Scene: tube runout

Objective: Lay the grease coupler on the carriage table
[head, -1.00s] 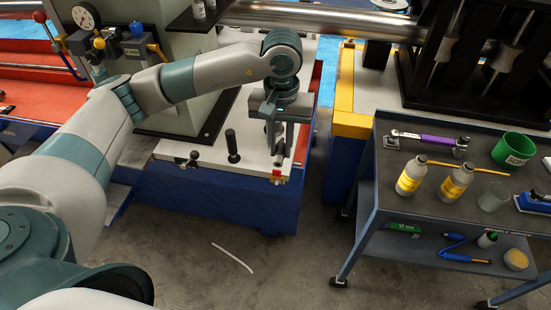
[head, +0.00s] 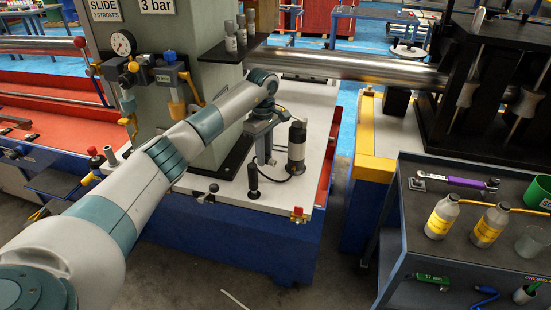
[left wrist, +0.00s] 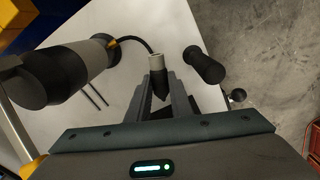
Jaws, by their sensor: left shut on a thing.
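The grease coupler (left wrist: 157,64), a small cylinder with a pale metal end and a dark body, is between my left gripper's (head: 265,160) fingers in the left wrist view. The gripper is shut on it. A black hose (left wrist: 136,40) runs from near the coupler to a large black-and-grey cylinder (left wrist: 65,70). The carriage table (head: 308,187) is the white plate beneath my left gripper. Whether the coupler touches the plate is unclear. In the head view the coupler is too small to make out. My right gripper is not in view.
The grey column (head: 150,50) is behind my left arm. A tool cart (head: 465,250) with bottles stands at right.

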